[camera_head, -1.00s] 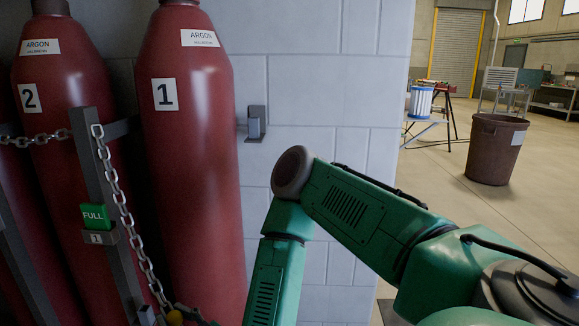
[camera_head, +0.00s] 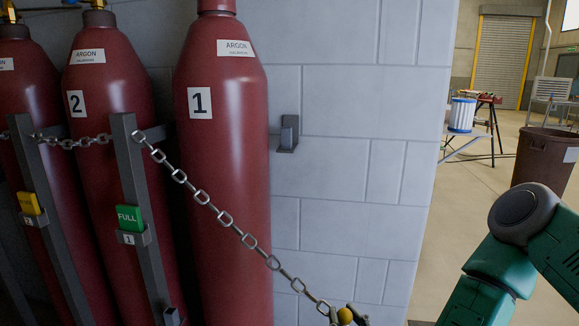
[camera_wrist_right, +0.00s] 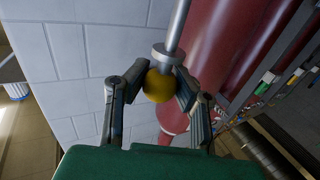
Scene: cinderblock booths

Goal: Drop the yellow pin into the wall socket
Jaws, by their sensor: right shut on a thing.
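The yellow pin (camera_head: 345,316) shows as a yellow ball knob at the bottom edge of the head view. My right gripper (camera_head: 348,319) is only partly in that view, around the knob. In the right wrist view the fingers of my right gripper (camera_wrist_right: 157,88) are shut on the yellow pin (camera_wrist_right: 158,87), and a grey collar and metal shaft extend from its ball. A chain (camera_head: 225,218) runs from the post by cylinder 1 down to the pin. The wall socket (camera_head: 288,135) is a small grey bracket on the block wall, above the gripper and to its left. My left gripper is not in view.
Red argon cylinder 1 (camera_head: 225,150) stands just left of the socket, with cylinder 2 (camera_head: 110,150) beyond it. Grey posts (camera_head: 140,190) stand before them. The wall (camera_head: 350,185) right of the socket is bare. A brown bin (camera_head: 543,158) stands at the right.

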